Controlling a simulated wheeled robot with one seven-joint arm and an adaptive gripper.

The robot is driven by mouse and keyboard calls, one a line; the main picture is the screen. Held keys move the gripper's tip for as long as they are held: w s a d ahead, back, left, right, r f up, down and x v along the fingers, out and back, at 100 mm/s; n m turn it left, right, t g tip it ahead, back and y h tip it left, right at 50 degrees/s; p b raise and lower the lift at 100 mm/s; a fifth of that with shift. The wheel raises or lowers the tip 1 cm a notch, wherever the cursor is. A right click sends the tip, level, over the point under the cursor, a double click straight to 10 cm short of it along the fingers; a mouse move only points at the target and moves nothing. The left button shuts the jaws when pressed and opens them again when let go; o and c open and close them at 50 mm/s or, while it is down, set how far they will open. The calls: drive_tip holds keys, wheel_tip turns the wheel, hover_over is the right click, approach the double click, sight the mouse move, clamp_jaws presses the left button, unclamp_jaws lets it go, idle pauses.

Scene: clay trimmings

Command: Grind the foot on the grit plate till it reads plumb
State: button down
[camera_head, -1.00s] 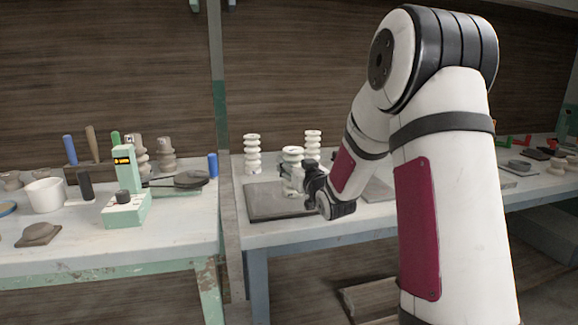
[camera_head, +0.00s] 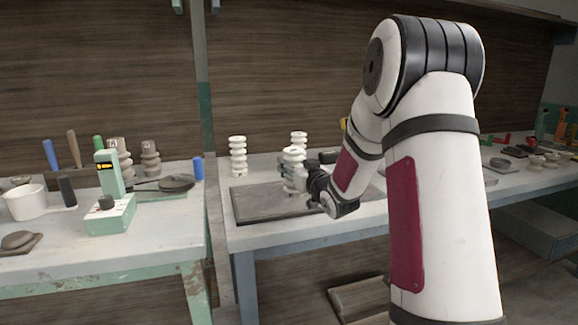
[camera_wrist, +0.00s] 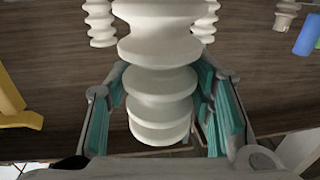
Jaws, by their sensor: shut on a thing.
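My gripper (camera_head: 292,174) is shut on a white ribbed ceramic piece (camera_head: 293,154). The piece stands about upright over the dark grit plate (camera_head: 258,207), toward its right part. Whether its foot touches the plate cannot be made out. In the wrist view the held piece (camera_wrist: 160,82) sits between teal finger pads of my gripper (camera_wrist: 165,100). A mint-green device (camera_head: 108,176) with a small lit yellow display stands on the left bench; its reading is too small to read.
Two similar white ribbed pieces stand behind the plate, one at left (camera_head: 238,157) and one nearer my gripper (camera_head: 299,140). A blue cylinder (camera_head: 198,168), a dark pan (camera_head: 176,183) and a white cup (camera_head: 27,202) are on the left bench. A gap separates the benches.

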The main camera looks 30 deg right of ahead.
drive_tip(key=shift+s+d, duration=0.3)
drive_tip(key=shift+d, duration=0.5)
drive_tip(key=shift+w+a+r+b, duration=0.1)
drive_tip(key=shift+w+a+b, duration=0.2)
drive_tip(key=shift+a, duration=0.55)
drive_tip(key=shift+w+a+b, duration=0.25)
drive_tip(key=shift+a+b, duration=0.05)
drive_tip(key=shift+a, duration=0.55)
drive_tip(key=shift+w+a+b, duration=0.2)
drive_tip(key=shift+a+b, duration=0.15)
drive_tip(key=shift+a, duration=0.45)
drive_tip(key=shift+w+a+b, duration=0.25)
drive_tip(key=shift+a+b, duration=0.15)
drive_tip(key=shift+a, duration=0.35)
drive_tip(key=shift+w+a+b, duration=0.2)
drive_tip(key=shift+a+b, duration=0.15)
drive_tip(key=shift+a, duration=0.45)
drive_tip(key=shift+w+a+b, duration=0.25)
drive_tip(key=shift+a+b, duration=0.15)
drive_tip(key=shift+a, duration=0.5)
drive_tip(key=shift+w+a+b, duration=0.25)
drive_tip(key=shift+a+b, duration=0.1)
drive_tip(key=shift+a, duration=0.5)
wheel_tip(320, 180, up, 5)
drive_tip(key=shift+r+p, duration=0.1)
drive_tip(key=shift+p, duration=1.15)
